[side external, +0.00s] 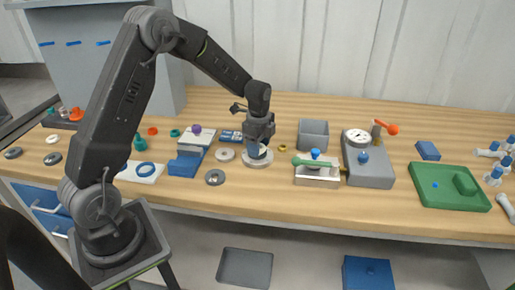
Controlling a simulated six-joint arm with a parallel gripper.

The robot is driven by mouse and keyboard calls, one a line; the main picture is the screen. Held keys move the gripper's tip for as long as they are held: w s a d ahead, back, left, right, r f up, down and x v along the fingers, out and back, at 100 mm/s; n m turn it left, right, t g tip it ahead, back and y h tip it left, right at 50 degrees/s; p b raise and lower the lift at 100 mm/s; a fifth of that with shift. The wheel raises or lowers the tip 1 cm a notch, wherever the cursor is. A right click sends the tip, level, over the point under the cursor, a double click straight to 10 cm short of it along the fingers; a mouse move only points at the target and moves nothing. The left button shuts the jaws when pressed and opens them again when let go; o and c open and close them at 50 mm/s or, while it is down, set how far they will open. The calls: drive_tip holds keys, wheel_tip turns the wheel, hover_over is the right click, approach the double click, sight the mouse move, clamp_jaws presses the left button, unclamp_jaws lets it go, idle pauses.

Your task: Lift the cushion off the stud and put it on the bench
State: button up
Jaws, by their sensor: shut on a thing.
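My gripper (258,146) points straight down over a round pale base (258,163) near the middle of the bench (320,112). It is shut on a small light-coloured piece (262,152), which I take to be the cushion. The fingers hide much of the cushion. The stud under it cannot be made out, and I cannot tell whether the cushion is seated on it or raised a little.
A grey open box (313,134) stands right of my gripper, with a green-handled clamp (317,172) in front of it. A grey gauge block (370,164) and green tray (450,187) stand farther right. Rings and a blue block (185,164) lie left. Bare wood shows behind.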

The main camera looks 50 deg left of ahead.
drive_tip(key=shift+r, duration=6.45)
drive_tip(key=s+d+f+m, duration=0.45)
drive_tip(key=s+m, duration=0.45)
drive_tip(key=m, duration=0.5)
hover_over(276, 191)
wheel_tip(276, 191, down, 8)
drive_tip(key=shift+d+r, duration=0.1)
drive_tip(key=shift+r, duration=0.1)
drive_tip(key=shift+f, duration=2.05)
drive_tip(key=shift+f, duration=0.15)
drive_tip(key=o, duration=0.9)
